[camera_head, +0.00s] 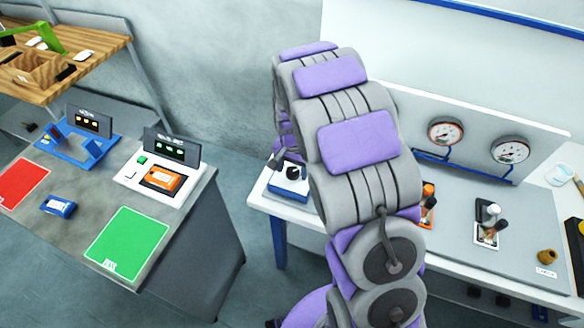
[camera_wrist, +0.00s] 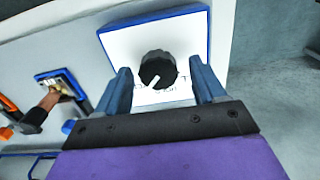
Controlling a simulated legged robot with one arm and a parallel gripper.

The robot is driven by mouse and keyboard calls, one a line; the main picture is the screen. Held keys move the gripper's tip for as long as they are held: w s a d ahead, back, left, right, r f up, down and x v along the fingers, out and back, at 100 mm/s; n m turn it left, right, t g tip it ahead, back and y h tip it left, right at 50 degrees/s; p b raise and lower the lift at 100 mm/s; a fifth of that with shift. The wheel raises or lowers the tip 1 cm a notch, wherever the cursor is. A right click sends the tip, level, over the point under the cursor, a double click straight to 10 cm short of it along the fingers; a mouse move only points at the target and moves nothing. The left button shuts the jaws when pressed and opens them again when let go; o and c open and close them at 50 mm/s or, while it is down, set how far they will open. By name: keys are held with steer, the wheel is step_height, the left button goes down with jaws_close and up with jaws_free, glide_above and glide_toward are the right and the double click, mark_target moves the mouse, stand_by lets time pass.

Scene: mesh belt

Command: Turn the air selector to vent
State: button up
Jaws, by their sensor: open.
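The air selector is a white-topped blue box (camera_head: 287,188) at the left end of the white bench, partly hidden behind my arm. Its round black knob (camera_head: 292,171) also shows in the wrist view (camera_wrist: 158,66). A white pointer line on the knob points toward the picture's lower left there. Small lettering sits beside the knob on the white plate (camera_wrist: 190,35), too blurred to read surely. My gripper (camera_wrist: 160,68) is open, with one blue finger on each side of the knob. A gap shows between each finger and the knob. In the head view my arm hides most of the gripper.
Two dial gauges (camera_head: 445,131) stand at the back of the bench. Levers on small plates (camera_head: 488,235) and a brass fitting (camera_head: 546,257) are to the right. A separate grey table with a green mat (camera_head: 128,243) is at left, across a floor gap.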

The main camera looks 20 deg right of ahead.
mark_target(292, 171)
step_height(292, 171, up, 17)
steer(key=p, duration=0.2)
steer(key=shift+r, duration=0.1)
stand_by(0.6)
